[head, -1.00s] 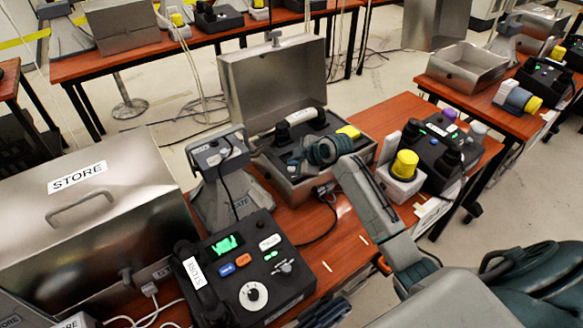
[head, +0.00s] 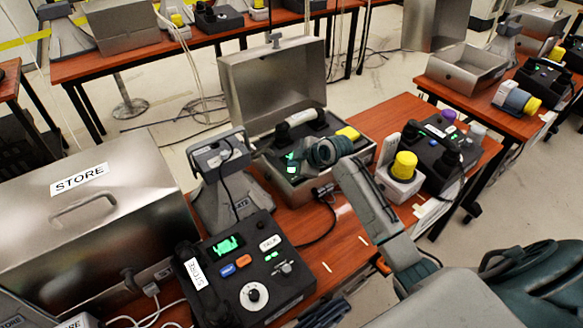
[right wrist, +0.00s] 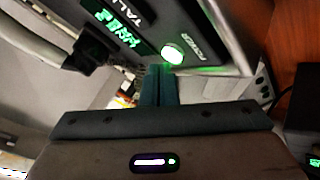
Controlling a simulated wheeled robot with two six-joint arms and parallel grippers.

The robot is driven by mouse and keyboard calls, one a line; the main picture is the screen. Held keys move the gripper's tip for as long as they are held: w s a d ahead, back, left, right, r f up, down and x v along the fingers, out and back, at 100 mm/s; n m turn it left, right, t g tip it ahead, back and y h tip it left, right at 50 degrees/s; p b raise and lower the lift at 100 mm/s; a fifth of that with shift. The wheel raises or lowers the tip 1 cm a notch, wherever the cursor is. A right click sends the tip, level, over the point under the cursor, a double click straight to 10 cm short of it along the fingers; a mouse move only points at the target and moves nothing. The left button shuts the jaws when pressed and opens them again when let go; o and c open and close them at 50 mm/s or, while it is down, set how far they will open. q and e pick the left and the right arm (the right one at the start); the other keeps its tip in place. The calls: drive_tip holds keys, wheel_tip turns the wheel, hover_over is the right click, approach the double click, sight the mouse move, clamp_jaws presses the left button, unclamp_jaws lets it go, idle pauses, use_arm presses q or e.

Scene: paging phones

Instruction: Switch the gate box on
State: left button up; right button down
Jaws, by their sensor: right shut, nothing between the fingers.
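The gate box (head: 270,85) is an open metal case on the middle table, its lid raised at the back. Inside are a dark panel with a handset and a yellow part. In the right wrist view, its panel (right wrist: 185,22) shows a lit green display (right wrist: 125,32) and a round POWER button (right wrist: 172,54) glowing green-white. My right gripper (head: 294,162) is over the panel's near left part. In the right wrist view, its shut, empty fingers (right wrist: 160,72) are just by the POWER button; contact is unclear. A dark part at the head view's bottom edge may be my left gripper (head: 325,312).
A speaker (head: 220,165) on a stand is left of the gate box. The store phone (head: 245,265) is in front, the closed store case (head: 90,215) at left. A yellow-topped lamp (head: 404,166) and another black phone (head: 440,150) stand at right.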

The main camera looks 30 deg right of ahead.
drive_tip(key=shift+r, duration=0.1)
wheel_tip(320, 180, up, 6)
drive_tip(key=p, duration=0.5)
drive_tip(key=shift+p, duration=0.3)
drive_tip(key=shift+f, duration=0.2)
